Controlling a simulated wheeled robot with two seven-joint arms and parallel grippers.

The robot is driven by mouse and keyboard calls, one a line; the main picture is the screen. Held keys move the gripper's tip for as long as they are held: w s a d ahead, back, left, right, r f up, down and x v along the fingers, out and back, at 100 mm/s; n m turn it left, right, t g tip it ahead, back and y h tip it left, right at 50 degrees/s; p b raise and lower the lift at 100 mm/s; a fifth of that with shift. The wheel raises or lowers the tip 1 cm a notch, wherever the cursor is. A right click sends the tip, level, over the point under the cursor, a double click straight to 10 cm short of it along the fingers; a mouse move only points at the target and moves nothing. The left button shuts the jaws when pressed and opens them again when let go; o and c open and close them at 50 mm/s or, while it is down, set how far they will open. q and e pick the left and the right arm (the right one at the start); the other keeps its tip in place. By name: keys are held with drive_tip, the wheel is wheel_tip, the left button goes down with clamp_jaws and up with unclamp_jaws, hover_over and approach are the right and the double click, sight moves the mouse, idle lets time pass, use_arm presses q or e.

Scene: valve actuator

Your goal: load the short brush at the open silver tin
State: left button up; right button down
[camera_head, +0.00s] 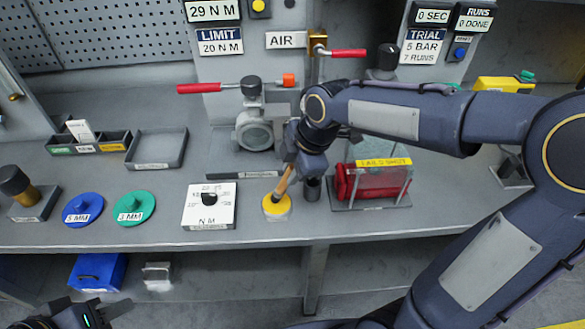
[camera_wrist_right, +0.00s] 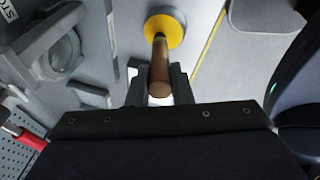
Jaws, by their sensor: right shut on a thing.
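My right gripper (camera_head: 290,168) is shut on a brush with a brown wooden handle (camera_head: 284,182). The handle also shows between the fingers in the right wrist view (camera_wrist_right: 160,65). The brush slants down, and its lower end is at a round yellow piece (camera_head: 277,207) on the bench, also seen in the right wrist view (camera_wrist_right: 165,30). I cannot tell whether it touches. My left gripper (camera_head: 95,314) is low at the bottom left, mostly cut off.
A clear-sided box with a red object (camera_head: 372,183) stands right of the cylinder. A white dial box (camera_head: 210,205) and green (camera_head: 133,207) and blue (camera_head: 83,207) discs lie left. The valve with red handle (camera_head: 253,130) stands behind.

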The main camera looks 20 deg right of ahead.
drive_tip(key=shift+f+b, duration=0.4)
drive_tip(key=shift+f, duration=0.05)
idle(1.1)
drive_tip(key=shift+r, duration=0.1)
drive_tip(key=shift+r+p, duration=2.75)
drive_tip(key=shift+r, duration=0.75)
drive_tip(key=shift+f, duration=0.1)
